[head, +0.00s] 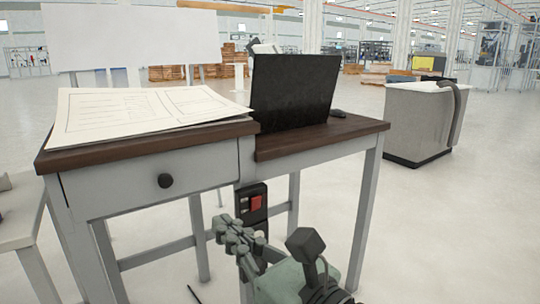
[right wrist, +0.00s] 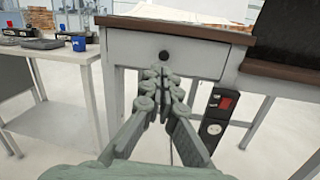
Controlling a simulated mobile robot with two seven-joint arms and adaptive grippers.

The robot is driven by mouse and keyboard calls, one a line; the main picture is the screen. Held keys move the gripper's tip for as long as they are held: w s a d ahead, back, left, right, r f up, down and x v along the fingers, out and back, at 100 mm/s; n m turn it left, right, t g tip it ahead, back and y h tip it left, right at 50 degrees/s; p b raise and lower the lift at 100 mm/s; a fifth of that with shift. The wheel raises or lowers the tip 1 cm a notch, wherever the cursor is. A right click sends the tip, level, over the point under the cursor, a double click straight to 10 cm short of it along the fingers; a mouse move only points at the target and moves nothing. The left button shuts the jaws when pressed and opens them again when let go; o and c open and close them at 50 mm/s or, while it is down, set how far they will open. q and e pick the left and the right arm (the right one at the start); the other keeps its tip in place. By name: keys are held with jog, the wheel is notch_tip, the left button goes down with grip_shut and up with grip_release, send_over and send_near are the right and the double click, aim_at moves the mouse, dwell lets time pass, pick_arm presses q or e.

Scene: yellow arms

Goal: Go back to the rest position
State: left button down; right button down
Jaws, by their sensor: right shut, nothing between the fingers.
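My right gripper (head: 237,236) shows low in the head view, in front of the desk and below its top. In the right wrist view my right gripper (right wrist: 160,72) is shut and empty, with its fingertips in line with the lower part of the drawer front. It seems to touch nothing. The desk (head: 320,139) has a dark wooden top and a grey drawer (head: 130,188) with a round black knob (head: 165,181). The drawer looks closed. The knob also shows in the right wrist view (right wrist: 164,56). My left gripper is not in view.
Large paper sheets (head: 140,112) and a black laptop (head: 292,92) lie on the desk. A black box with a red switch (head: 252,203) is on the desk frame. Open floor lies right, before a grey cabinet (head: 412,125).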

jog(key=s+a+r+y, duration=0.2)
jog(key=s+a+r, duration=0.1)
jog(key=a, duration=0.1)
jog(key=w+d+f+m+h, duration=0.9)
jog(key=w+d+f+m, duration=0.35)
jog(key=f+m, duration=0.25)
jog(key=s+d+f+m+g+h, duration=0.1)
jog(key=d+f+m+g+h, duration=0.35)
jog(key=d+f+m, duration=1.1)
jog(key=s+d+f+m+g+h, duration=0.35)
jog(key=s+d+f, duration=0.6)
jog(key=d, duration=0.35)
jog(key=s+d+f+m+g+h, duration=0.2)
jog(key=s+d+f+m, duration=0.2)
jog(key=s+d+f, duration=0.65)
jog(key=s+a+f+m+y, duration=0.1)
jog(key=a+f, duration=0.1)
jog(key=a, duration=0.5)
jog(key=s+a+f+m+g+y, duration=0.1)
jog(key=a+f+m+y, duration=0.1)
jog(key=a, duration=0.6)
jog(key=shift+f+m, duration=0.3)
jog(key=shift+f, duration=0.55)
